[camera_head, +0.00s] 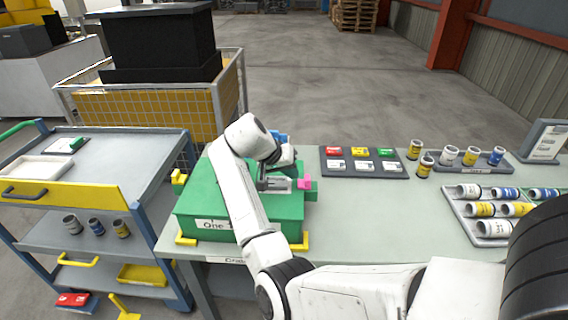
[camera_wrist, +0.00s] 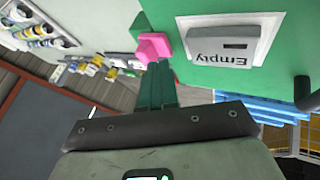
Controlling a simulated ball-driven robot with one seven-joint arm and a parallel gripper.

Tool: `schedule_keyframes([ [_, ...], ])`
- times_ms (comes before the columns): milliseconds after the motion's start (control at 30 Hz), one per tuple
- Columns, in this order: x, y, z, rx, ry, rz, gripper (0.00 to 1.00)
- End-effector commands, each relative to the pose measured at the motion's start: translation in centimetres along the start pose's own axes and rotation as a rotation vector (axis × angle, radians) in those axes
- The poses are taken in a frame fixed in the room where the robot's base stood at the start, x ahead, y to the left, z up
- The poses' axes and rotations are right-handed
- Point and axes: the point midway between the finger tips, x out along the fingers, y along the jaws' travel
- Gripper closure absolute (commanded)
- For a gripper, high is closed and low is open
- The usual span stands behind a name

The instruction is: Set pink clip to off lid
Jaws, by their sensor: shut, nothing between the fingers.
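The pink clip (camera_head: 304,184) sits at the right end of the green box's lid (camera_head: 284,209), beside a grey plate. It also shows in the wrist view (camera_wrist: 152,47), against a green block at the lid's edge. I cannot tell how firmly it is seated. The grey plate reads "Empty" in the wrist view (camera_wrist: 230,41). My gripper (camera_wrist: 161,66) is shut and empty, with its fingertips just short of the pink clip in the picture. Whether they touch it is unclear. In the head view my wrist is over the lid and the fingers are hard to make out.
A dark tray of coloured labelled blocks (camera_head: 339,169) lies right of the box. Several cans stand behind a can rack (camera_head: 451,205) farther right. A blue trolley (camera_head: 163,146) stands left. Yellow brackets (camera_head: 186,240) sit at the box's base. Bare bench lies at front right.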

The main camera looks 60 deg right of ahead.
Motion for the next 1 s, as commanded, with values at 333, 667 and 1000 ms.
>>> schedule_keyframes([
  [333, 2.9, 0.0, 0.0, 0.0, 0.001, -0.001, 1.0],
  [667, 3.0, 0.1, 0.0, 0.001, 0.0, -0.001, 1.0],
  [1000, 4.3, 2.5, 0.0, 0.0, 0.001, -0.001, 1.0],
])
